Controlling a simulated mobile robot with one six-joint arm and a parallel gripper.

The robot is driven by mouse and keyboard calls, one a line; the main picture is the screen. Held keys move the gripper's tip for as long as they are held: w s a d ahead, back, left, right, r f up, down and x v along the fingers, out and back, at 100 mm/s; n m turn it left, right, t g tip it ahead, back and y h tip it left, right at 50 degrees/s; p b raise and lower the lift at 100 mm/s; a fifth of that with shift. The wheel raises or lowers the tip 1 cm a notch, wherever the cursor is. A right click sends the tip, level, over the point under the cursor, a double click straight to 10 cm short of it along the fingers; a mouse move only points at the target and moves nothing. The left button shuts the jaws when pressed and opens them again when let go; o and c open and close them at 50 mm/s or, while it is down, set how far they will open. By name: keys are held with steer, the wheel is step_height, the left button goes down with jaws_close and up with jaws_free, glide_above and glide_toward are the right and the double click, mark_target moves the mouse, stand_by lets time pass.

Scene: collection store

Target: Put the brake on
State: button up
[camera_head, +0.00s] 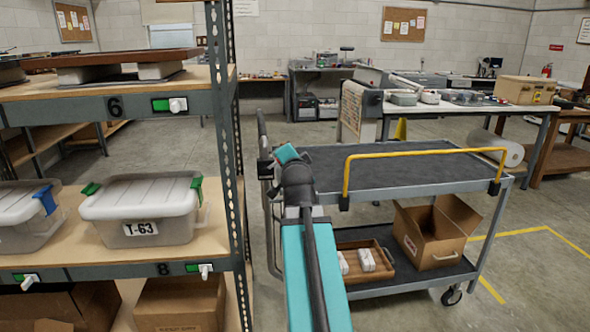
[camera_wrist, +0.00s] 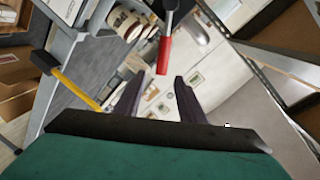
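The grey cart (camera_head: 415,170) has a dark top deck, a yellow rail (camera_head: 425,152) and a lower shelf. A lever with a red grip (camera_wrist: 164,55) and a dark upper part shows in the wrist view, just beyond and between my fingertips. I cannot tell from the frames whether it is the brake or how it is set.
A shelving rack (camera_head: 228,150) stands close on the left, holding a lidded tub (camera_head: 145,210) marked T-63. A wooden tray (camera_head: 365,275) and an open cardboard box (camera_head: 435,230) are on the cart's lower shelf. A workbench (camera_head: 450,108) stands behind. Floor is clear at right.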

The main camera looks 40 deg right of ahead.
steer(key=shift+s+a+f+b, duration=0.15)
steer(key=shift+s+a+b, duration=0.25)
steer(key=shift+b, duration=1.35)
steer(key=b+v, duration=0.5)
steer(key=shift+s+a+b, duration=0.15)
steer(key=shift+b, duration=0.15)
